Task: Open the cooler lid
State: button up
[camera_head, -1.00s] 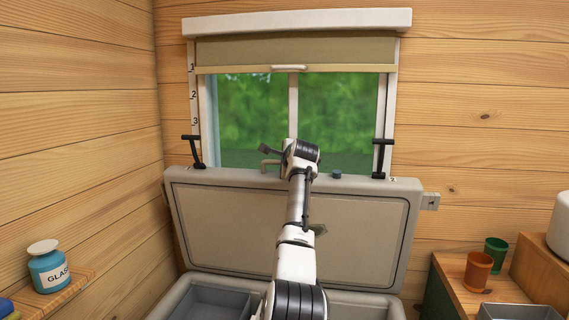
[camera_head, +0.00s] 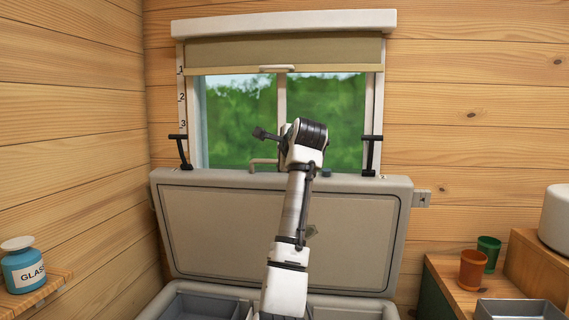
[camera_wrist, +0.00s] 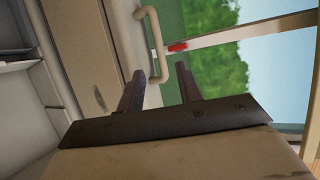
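The cooler lid (camera_head: 270,228) is a grey-beige panel standing raised and nearly upright in front of the window, with its inner face toward me. A beige bar handle (camera_head: 264,163) shows at its top edge; it also shows in the wrist view (camera_wrist: 153,30), just beyond my fingertips. The cooler body (camera_head: 177,289) lies below, partly cut off by the picture edge. My gripper (camera_wrist: 160,78) is open, its two dark fingers apart with nothing clearly held between them. In the head view my arm rises in front of the lid and hides part of it.
A window with a partly lowered blind (camera_head: 280,50) is behind the lid. A glass jar (camera_head: 22,265) stands on a shelf at left. An orange cup (camera_head: 472,269), a green cup (camera_head: 488,252) and a metal tray (camera_head: 520,309) are at right.

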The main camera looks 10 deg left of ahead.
jog(key=shift+v, duration=1.15)
